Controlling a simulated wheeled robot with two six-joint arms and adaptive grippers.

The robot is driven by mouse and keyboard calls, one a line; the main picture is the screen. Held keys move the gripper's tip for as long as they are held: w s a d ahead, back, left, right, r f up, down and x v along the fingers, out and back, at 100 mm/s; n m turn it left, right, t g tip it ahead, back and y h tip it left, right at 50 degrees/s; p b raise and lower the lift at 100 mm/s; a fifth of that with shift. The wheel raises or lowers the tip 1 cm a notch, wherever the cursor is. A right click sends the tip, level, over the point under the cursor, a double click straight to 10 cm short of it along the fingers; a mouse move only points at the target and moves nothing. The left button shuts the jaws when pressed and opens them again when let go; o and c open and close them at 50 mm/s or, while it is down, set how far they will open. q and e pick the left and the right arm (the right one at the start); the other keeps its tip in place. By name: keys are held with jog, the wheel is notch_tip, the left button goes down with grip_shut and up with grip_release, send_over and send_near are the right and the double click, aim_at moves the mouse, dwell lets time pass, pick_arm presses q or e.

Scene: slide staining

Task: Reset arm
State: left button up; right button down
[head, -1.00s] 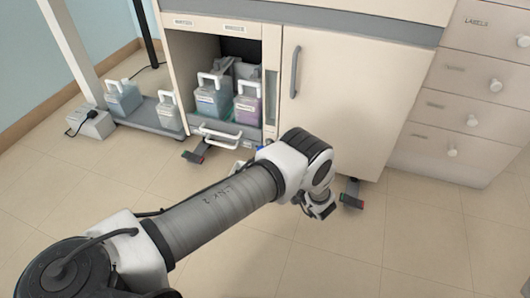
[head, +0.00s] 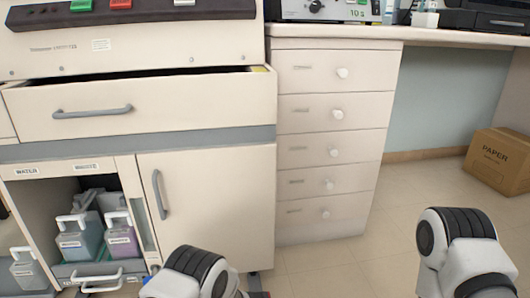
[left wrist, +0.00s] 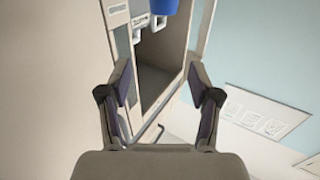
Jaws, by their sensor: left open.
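My left gripper (left wrist: 165,95) is open and empty in the left wrist view, its two dark-padded fingers apart. Beyond it stand the open cabinet compartment and a blue object at the top. In the head view, part of my left arm (head: 190,272) shows at the bottom, in front of the cabinet door; its gripper is out of that view. Part of my right arm (head: 462,250) shows at the lower right; the right gripper is not visible.
The staining cabinet has a slightly open drawer (head: 140,108), a closed door (head: 215,210) and an open compartment with jugs (head: 122,238). A drawer stack (head: 325,145) stands to the right. A paper box (head: 498,162) is on the floor, with clear floor before it.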

pick_arm(q)
jog(key=s+a+r+m+t+h+p, duration=0.3)
jog(key=s+a+r+m+h+p, duration=0.2)
jog(key=a+r+m+p, duration=0.35)
jog(key=s+d+f+m+g+h+p, duration=0.1)
jog(key=s+d+m+g+h, duration=0.2)
jog(key=s, duration=0.7)
jog(key=s+d+f+m+g+h+p, duration=0.1)
jog(key=s+d+f+g+h, duration=0.15)
jog(key=s+d+h, duration=0.55)
jog(key=s+d+f+m+g+h+p, duration=0.1)
jog(key=s+d+g+h+p, duration=0.15)
jog(key=s, duration=0.95)
notch_tip(320, 180, up, 36)
jog(key=y+p, duration=0.1)
jog(key=p, duration=3.4)
jog(key=shift+w+a+r+g, duration=0.2)
jog(key=shift+w+a+g, duration=0.05)
jog(key=shift+a+g, duration=0.1)
